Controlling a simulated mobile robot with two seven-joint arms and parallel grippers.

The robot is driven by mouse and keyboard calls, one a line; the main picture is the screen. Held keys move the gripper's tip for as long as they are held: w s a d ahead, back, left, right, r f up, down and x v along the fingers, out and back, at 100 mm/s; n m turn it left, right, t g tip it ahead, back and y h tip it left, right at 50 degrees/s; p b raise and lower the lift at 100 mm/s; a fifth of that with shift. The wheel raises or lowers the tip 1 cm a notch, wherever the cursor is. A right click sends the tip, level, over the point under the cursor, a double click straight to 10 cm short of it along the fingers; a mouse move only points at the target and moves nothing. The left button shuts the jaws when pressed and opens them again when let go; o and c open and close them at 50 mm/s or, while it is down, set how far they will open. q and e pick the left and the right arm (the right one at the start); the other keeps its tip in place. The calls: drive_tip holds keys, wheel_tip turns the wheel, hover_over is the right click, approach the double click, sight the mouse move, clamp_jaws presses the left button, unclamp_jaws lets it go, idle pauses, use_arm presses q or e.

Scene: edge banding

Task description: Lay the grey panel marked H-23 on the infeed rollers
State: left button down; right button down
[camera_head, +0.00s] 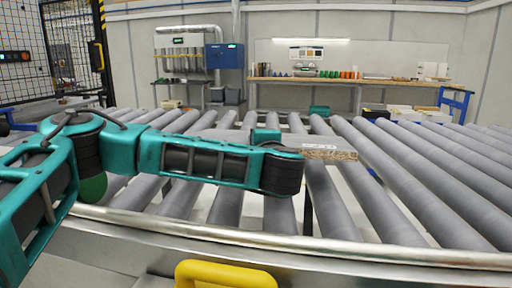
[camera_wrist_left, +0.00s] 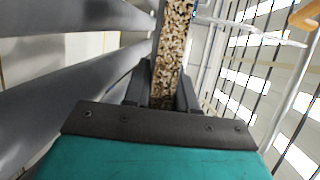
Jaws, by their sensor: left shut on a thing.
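A grey panel (camera_head: 325,153) with a raw chipboard edge is held over the infeed rollers (camera_head: 385,210) in the head view. A pale label shows on it, too small to read as H-23. My left gripper (camera_wrist_left: 168,98) is shut on the panel, whose speckled chipboard edge (camera_wrist_left: 172,45) stands between the fingers in the left wrist view. In the head view my left arm hides the fingers and part of the panel. I cannot tell whether the panel touches the rollers. My right gripper is not in view.
A metal rail (camera_head: 290,241) runs along the near edge of the rollers. A yellow bar (camera_head: 225,273) stands in front of it. The rollers to the right are bare. A bench (camera_head: 345,81) with small coloured items stands at the back wall. A mesh fence (camera_head: 65,45) is at left.

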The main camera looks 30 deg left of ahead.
use_arm(q)
wheel_tip(320, 180, down, 4)
drive_tip(key=b, duration=0.2)
drive_tip(key=shift+f+b, duration=0.2)
drive_tip(key=shift+b, duration=0.1)
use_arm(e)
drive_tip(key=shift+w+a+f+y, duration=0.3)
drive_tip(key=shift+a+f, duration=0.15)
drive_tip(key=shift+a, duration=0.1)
use_arm(q)
drive_tip(key=c, duration=0.9)
unclamp_jaws()
drive_tip(key=shift+o, duration=0.4)
drive_tip(key=shift+f, duration=0.1)
drive_tip(key=shift+o, duration=0.9)
drive_tip(key=shift+f, duration=0.3)
drive_tip(key=o, duration=0.6)
drive_tip(key=shift+r, duration=0.2)
drive_tip(key=shift+o, duration=0.2)
